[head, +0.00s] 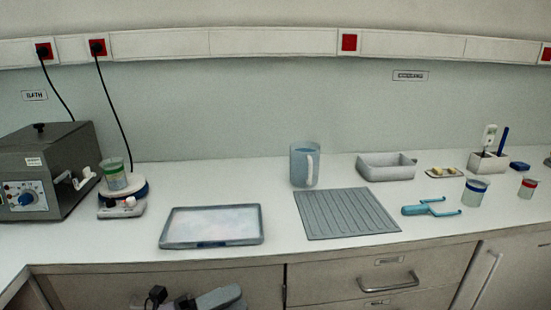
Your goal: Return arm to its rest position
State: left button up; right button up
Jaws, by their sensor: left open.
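My left gripper (158,297) shows at the bottom edge of the head view, in front of the drawer fronts and below the counter top. It is open and empty, and most of it and its arm are cut off by the frame. It touches nothing that I can see. My right gripper is not in view.
On the counter (290,258) stand a grey water bath (62,160), a beaker (114,175) on a stirrer (121,205), a tray (211,241), a ribbed mat (345,214), a jug (303,165), a grey bin (386,172), a blue clamp (430,208) and two beakers (475,192) (527,188). A drawer handle (388,284) protrudes.

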pick_arm(q)
jog(key=s+a+f+n+t+y, duration=0.1)
jog(key=a+f+n+t+y, duration=0.3)
jog(key=n, duration=0.6)
jog(key=s+a+f+n+t+y, duration=0.1)
jog(key=a+f+n+t+y, duration=0.1)
jog(key=f+n+t+y, duration=0.5)
jog(key=s+a+f+n+g+y, duration=0.5)
jog(key=s+f+n+g, duration=0.4)
jog(key=s+f+n, duration=0.3)
jog(key=shift+s+a+n, duration=0.55)
jog(key=shift+s+n, duration=0.15)
jog(key=shift+n, duration=0.2)
